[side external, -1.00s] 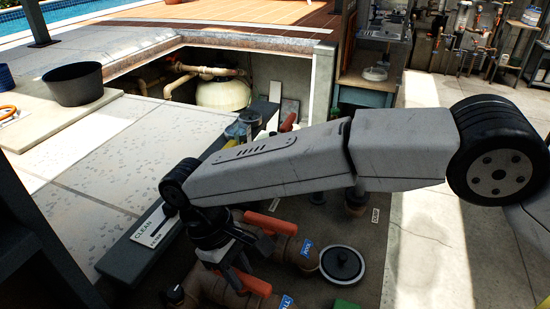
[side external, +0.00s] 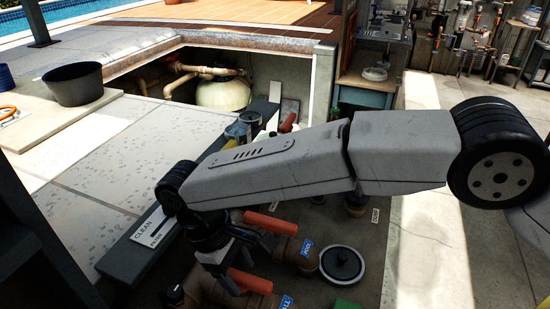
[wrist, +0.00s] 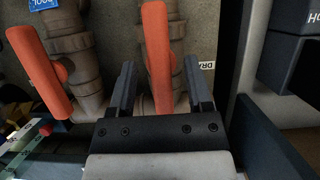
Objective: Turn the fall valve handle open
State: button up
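Two orange-red lever handles sit on brown pipe valves. In the wrist view, one handle (wrist: 158,55) stands between the two fingers of my gripper (wrist: 161,85), with gaps visible on both sides. My gripper is open. The other handle (wrist: 38,72) is to the left, outside the fingers. In the side view, my gripper (side external: 222,272) points down beside the nearer handle (side external: 250,282); the farther handle (side external: 270,222) is behind it. I cannot read which valve is labelled fall. Fingertip contact with the handle is not visible from the side.
A blue label (side external: 306,248) sits on the farther valve's pipe. A round black-and-white fitting (side external: 342,264) lies right of the valves. A dark ledge with a white "CLEAN" sign (side external: 152,228) runs close on the left. Concrete floor (side external: 430,240) is clear at right.

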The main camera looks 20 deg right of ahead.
jog(key=shift+v, duration=3.85)
jog(key=shift+w+d, duration=0.1)
